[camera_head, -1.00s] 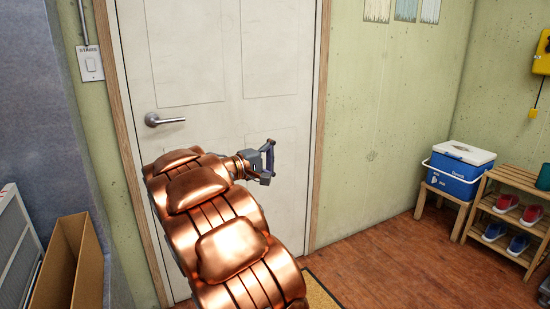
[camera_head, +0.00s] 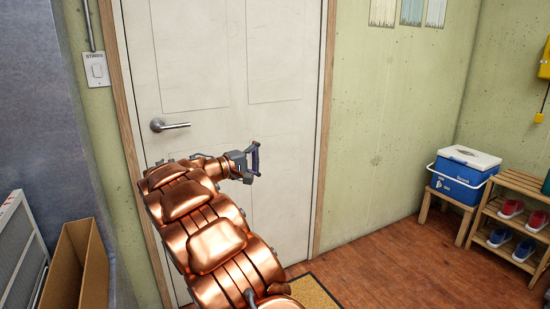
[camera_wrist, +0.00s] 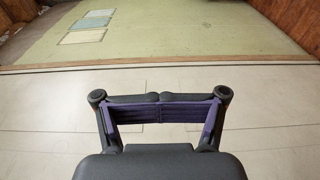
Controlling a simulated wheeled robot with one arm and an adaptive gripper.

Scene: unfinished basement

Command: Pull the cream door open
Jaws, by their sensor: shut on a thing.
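The cream door (camera_head: 288,110) stands shut in its wooden frame. Its silver lever handle (camera_head: 170,125) is on the door's left side. My gripper (camera_head: 254,158) is in front of the door, right of the handle and lower, clearly apart from it. In the wrist view, the fingers of my gripper (camera_wrist: 160,100) meet in the middle, and I can make out no object between them. The door's pale surface (camera_wrist: 50,115) lies behind them there. The handle does not show in the wrist view.
A light switch (camera_head: 96,70) is on the wall left of the door. An open cardboard box (camera_head: 80,265) stands at lower left. A blue cooler (camera_head: 458,180) and a wooden shoe rack (camera_head: 490,220) stand at right. A mat (camera_head: 315,290) lies before the door.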

